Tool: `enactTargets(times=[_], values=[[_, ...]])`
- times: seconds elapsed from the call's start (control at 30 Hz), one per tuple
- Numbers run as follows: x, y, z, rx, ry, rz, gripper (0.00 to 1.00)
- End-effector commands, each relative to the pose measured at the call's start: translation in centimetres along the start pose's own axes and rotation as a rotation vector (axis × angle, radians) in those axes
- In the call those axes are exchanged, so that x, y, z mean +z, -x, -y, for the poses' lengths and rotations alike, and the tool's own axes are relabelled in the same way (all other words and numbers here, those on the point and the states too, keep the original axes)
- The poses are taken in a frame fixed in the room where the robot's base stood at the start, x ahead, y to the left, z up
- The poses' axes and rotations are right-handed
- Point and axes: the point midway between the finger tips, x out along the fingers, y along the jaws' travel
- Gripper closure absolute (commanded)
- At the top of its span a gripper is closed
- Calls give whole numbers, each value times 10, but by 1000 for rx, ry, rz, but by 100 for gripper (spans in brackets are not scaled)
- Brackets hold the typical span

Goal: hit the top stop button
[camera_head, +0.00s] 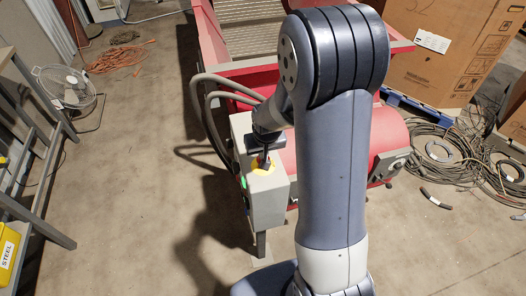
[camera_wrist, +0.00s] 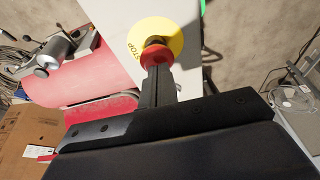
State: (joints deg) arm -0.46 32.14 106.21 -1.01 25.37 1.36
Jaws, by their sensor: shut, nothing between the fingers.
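The red stop button (camera_wrist: 154,50) sits in the middle of a round yellow plate (camera_wrist: 172,30) marked STOP in the wrist view. In the head view the yellow plate (camera_head: 257,168) is on top of a grey control box (camera_head: 268,203), and the red button is hidden there by my gripper. My gripper (camera_head: 264,160) is shut and empty. Its fingers (camera_wrist: 156,72) point at the button and their tips overlap it in the wrist view. I cannot tell whether they touch it or how far it is pressed.
A green button (camera_head: 243,182) is on the box's side. The red machine (camera_head: 232,75) stands behind, with thick grey hoses (camera_head: 208,100) beside the box. Cable coils (camera_head: 440,150) and a cardboard box (camera_head: 440,75) are at right. A fan (camera_head: 67,86) and a shelf frame stand left.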

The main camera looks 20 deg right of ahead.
Motion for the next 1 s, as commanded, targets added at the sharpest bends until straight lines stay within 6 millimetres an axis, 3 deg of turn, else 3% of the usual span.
enactTargets(times=[0.27,0.6,1.0], values=[[1,-2,0,0,0,0,100],[9,-27,0,0,0,2,100],[12,-27,0,0,0,12,100]])
